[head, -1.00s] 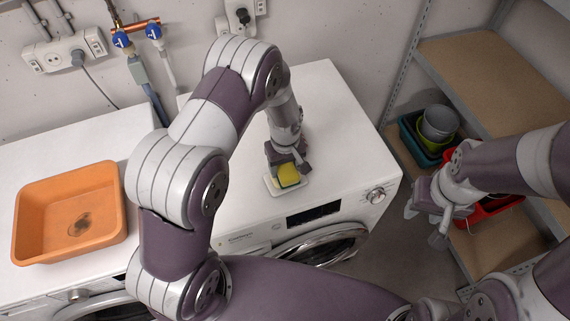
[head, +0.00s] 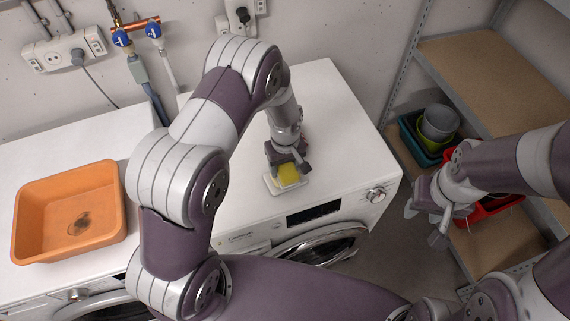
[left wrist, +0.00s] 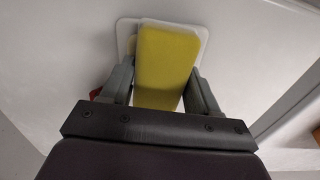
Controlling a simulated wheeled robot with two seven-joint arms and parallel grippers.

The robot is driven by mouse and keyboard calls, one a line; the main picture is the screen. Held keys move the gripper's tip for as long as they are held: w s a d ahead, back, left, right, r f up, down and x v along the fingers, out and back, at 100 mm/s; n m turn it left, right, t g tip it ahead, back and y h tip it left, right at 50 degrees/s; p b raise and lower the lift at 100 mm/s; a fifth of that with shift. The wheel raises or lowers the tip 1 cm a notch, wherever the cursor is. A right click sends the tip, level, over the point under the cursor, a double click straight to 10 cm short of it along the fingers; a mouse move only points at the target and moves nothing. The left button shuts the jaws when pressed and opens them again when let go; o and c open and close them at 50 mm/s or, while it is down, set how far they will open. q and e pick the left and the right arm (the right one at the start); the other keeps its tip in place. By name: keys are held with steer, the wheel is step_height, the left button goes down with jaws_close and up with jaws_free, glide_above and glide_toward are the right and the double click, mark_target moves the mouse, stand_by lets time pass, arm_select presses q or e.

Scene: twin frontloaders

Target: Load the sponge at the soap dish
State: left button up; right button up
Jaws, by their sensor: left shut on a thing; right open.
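A yellow sponge (head: 288,174) is at the white soap dish (head: 271,186) on top of the right washing machine. My left gripper (head: 287,165) points down over the dish and is shut on the sponge. In the left wrist view the sponge (left wrist: 164,62) sits between the two fingers, over the pale dish (left wrist: 124,35). Whether the sponge touches the dish I cannot tell. My right gripper (head: 425,222) is open and empty, out to the right in front of the shelf.
An orange basin (head: 40,215) stands on the left machine. The shelf unit (head: 500,85) at the right holds nested tubs (head: 438,124) and a red container (head: 490,207). The right machine's top (head: 335,120) is clear around the dish.

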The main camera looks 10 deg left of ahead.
mark_target(285, 165)
arm_select(q)
steer(key=shift+s, duration=0.1)
step_height(285, 165, up, 7)
steer(key=p, duration=0.5)
steer(key=shift+p, duration=0.4)
steer(key=shift+f, duration=0.1)
stand_by(0.3)
